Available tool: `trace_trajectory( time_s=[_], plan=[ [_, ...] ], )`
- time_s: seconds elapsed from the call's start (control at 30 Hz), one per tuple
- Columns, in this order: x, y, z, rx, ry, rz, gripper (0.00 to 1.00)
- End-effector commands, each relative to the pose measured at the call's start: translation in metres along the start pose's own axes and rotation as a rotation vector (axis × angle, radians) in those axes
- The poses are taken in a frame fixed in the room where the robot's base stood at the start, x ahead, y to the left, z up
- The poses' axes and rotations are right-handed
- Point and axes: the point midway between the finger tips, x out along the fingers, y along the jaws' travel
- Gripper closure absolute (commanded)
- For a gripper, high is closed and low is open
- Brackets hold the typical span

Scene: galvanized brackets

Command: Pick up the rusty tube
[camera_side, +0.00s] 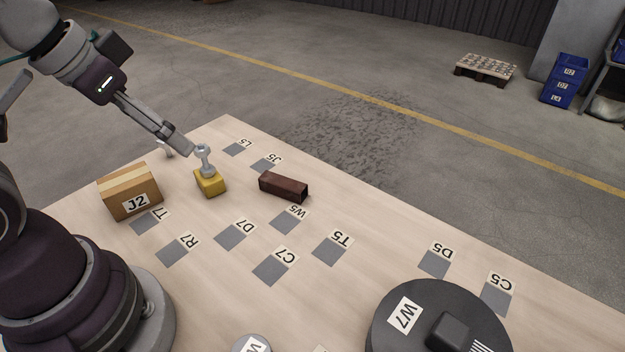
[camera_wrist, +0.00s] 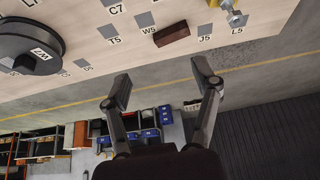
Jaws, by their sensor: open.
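The rusty tube (camera_side: 284,187) is a dark reddish-brown square tube lying on the wooden table, near its far edge. It also shows in the wrist view (camera_wrist: 171,34), at the top centre. My gripper (camera_side: 178,147) is above the table at the left, higher than the tube and to its left, apart from it. In the wrist view my gripper (camera_wrist: 162,84) has its two fingers spread wide with nothing between them, and the tube lies beyond the fingertips.
A yellow block (camera_side: 210,183) with a metal bolt-like piece (camera_side: 204,158) stands between my gripper and the tube. A cardboard box (camera_side: 130,192) is at the left, and a round black object (camera_side: 385,325) at the front right. Several flat grey squares with labels lie on the table (camera_side: 350,285).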

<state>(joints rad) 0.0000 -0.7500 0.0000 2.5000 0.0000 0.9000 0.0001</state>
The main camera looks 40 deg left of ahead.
Motion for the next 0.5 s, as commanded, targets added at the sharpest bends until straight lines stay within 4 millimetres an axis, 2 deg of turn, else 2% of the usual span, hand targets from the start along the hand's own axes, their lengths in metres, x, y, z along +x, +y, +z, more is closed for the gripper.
trace_trajectory(
  time_s=[0.17, 0.23, 0.37, 0.5],
  plan=[
    [0.0, 0.0, -0.002, 0.012, -0.004, 0.001, 0.37],
    [0.001, 0.0, -0.011, 0.067, -0.029, 0.004, 0.37],
    [0.012, -0.001, -0.047, 0.306, -0.121, 0.031, 0.37],
    [0.046, -0.005, -0.085, 0.617, -0.229, 0.091, 0.37]
  ],
)
